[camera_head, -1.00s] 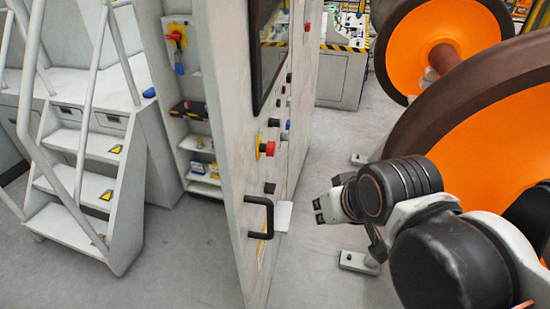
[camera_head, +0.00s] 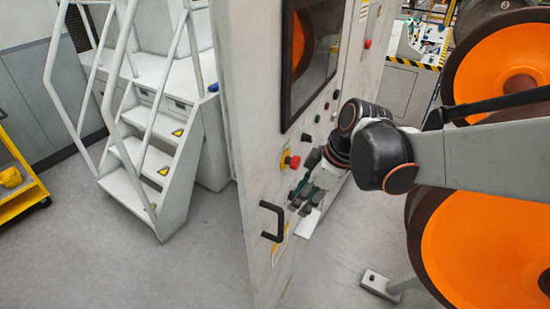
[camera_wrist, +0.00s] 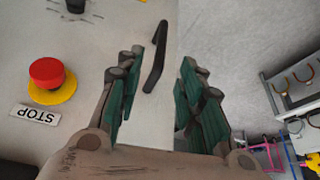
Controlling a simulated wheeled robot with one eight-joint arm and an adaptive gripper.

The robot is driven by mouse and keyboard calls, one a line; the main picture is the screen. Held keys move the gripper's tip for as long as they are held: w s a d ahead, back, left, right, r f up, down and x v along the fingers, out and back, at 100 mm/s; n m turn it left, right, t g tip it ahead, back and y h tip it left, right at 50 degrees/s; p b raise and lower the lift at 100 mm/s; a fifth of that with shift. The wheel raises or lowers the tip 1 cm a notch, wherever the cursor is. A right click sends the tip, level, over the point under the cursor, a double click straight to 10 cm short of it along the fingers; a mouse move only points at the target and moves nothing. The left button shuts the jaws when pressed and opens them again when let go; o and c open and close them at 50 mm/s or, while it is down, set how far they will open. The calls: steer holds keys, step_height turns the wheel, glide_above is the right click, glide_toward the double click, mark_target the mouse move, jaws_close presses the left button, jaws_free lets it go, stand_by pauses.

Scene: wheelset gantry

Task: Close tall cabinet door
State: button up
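The tall cabinet door (camera_head: 262,165) is a pale grey panel standing open, its edge toward me, with a dark window in its upper part. Its black bar handle (camera_head: 272,222) is low near the free edge. In the wrist view the handle (camera_wrist: 156,58) appears beyond the fingers, between them in the picture. My gripper (camera_head: 303,192) is in front of the door face, right of the handle and below the red button. In the wrist view my gripper (camera_wrist: 158,92) is open, its green-padded fingers apart with nothing held. Whether a finger touches the door cannot be told.
A red stop button (camera_head: 290,161) on a yellow base sits on the door; it also shows in the wrist view (camera_wrist: 47,75). White steps (camera_head: 150,165) stand left. Orange wheels (camera_head: 480,240) stand right. A yellow cart (camera_head: 22,195) is at far left. Floor left of the door is clear.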

mark_target(280, 225)
steer(key=b+x, duration=0.3)
steer(key=x, duration=1.1)
steer(key=shift+s+a+b, duration=0.1)
steer(key=shift+a+b, duration=0.1)
steer(key=shift+b, duration=0.2)
steer(key=shift+c, duration=0.6)
jaws_close()
